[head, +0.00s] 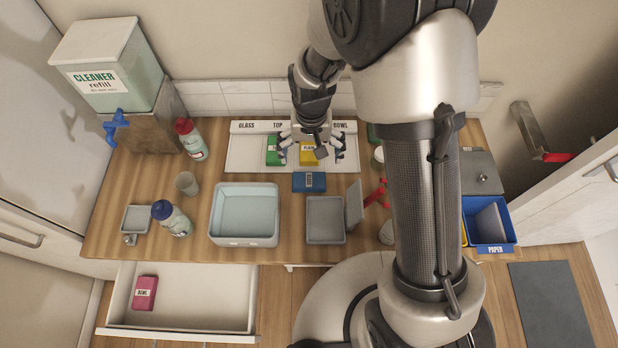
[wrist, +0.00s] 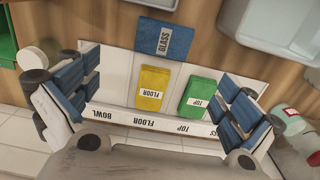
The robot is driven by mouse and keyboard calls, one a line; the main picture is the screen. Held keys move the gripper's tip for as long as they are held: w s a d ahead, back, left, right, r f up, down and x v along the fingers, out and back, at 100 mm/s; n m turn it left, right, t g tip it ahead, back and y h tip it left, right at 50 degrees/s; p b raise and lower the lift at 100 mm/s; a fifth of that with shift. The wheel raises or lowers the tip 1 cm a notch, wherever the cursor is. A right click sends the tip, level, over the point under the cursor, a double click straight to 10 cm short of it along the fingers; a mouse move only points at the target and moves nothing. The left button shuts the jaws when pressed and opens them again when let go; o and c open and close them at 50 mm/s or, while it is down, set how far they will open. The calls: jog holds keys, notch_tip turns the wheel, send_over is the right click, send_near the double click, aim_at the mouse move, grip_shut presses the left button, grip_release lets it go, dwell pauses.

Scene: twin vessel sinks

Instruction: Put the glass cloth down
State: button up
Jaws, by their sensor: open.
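The blue glass cloth (head: 309,182), labelled GLASS, lies flat at the front edge of the white labelled tray, partly over the wooden counter. In the wrist view the glass cloth (wrist: 165,38) lies beyond the fingers, with nothing gripping it. My gripper (head: 311,153) is open and empty over the tray (head: 240,160). In the wrist view its fingers (wrist: 155,98) are spread wide to either side. A yellow cloth (wrist: 152,88) lies at the FLOOR label and a green cloth (wrist: 199,98) at the TOP label, both between the fingers in the picture.
A pale basin (head: 245,213) and a grey open box (head: 325,220) stand in front. A blue-capped bottle (head: 172,218) and a cup (head: 187,183) are left. An open drawer (head: 180,315) holds a pink BOWL cloth (head: 145,292). A blue PAPER bin (head: 491,248) stands right.

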jog(key=b, duration=0.1)
send_over(309, 177)
jog(key=f, duration=0.6)
jog(key=shift+s+d+f, duration=0.1)
jog(key=shift+d+f, duration=0.1)
jog(key=shift+d, duration=0.05)
jog(key=f, duration=0.1)
jog(key=f+b, duration=0.1)
jog(key=f, duration=0.3)
jog(key=shift+a+f+b, duration=0.15)
jog(key=shift+a+b, duration=0.1)
jog(key=shift+b, duration=0.05)
jog(key=shift+c, duration=0.4)
jog(key=c, duration=0.9)
